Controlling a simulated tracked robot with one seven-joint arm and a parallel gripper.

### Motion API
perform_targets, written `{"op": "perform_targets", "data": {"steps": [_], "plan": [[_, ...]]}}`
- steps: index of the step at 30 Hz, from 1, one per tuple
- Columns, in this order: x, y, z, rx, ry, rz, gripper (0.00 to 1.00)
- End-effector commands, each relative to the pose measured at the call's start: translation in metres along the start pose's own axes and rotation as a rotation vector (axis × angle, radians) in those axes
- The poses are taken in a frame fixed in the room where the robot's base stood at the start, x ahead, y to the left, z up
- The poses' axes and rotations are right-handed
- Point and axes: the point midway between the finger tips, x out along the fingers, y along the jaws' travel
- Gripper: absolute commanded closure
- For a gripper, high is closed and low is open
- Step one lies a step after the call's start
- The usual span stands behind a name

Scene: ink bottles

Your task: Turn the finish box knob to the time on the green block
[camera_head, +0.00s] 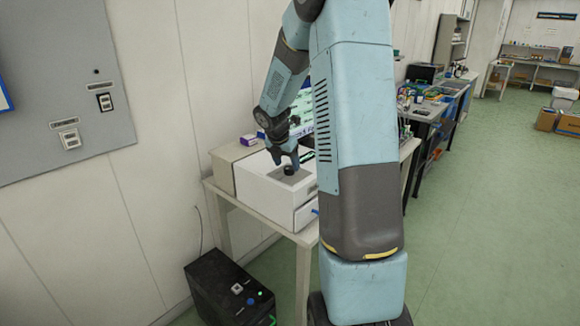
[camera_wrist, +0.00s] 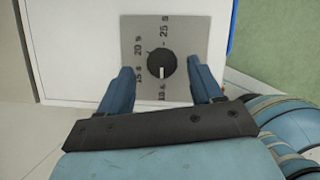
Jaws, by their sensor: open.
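The finish box (camera_head: 265,190) is a white box on a table in the head view, with a drawer at its front. Its black round knob (camera_wrist: 162,64) sits on a grey dial plate (camera_wrist: 187,32) in the wrist view. The dial labels read 25 s, 20 s, 15 s and what looks like 10 s. The knob's white mark points down in the picture, toward the lowest label. My gripper (camera_wrist: 163,70) is open, with one blue finger on each side of the knob and visible gaps between. I cannot clearly make out the green block in either view.
A small purple box (camera_head: 248,140) stands on a beige box behind the finish box. A lit screen (camera_head: 300,115) is behind my arm. A black unit (camera_head: 228,290) with coloured buttons stands on the floor by the table. Green floor (camera_head: 480,220) is open at right.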

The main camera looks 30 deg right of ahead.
Motion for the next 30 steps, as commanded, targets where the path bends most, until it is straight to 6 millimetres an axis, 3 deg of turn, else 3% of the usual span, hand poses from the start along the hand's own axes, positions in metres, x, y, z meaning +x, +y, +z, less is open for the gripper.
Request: {"op": "perform_targets", "data": {"steps": [6,17,30], "plan": [[0.02,0.0,0.0,0.0,0.0,-0.001,0.35],[0.024,0.0,0.001,0.002,-0.001,0.0,0.35],[0.024,0.0,0.001,0.002,-0.001,0.001,0.76]]}}
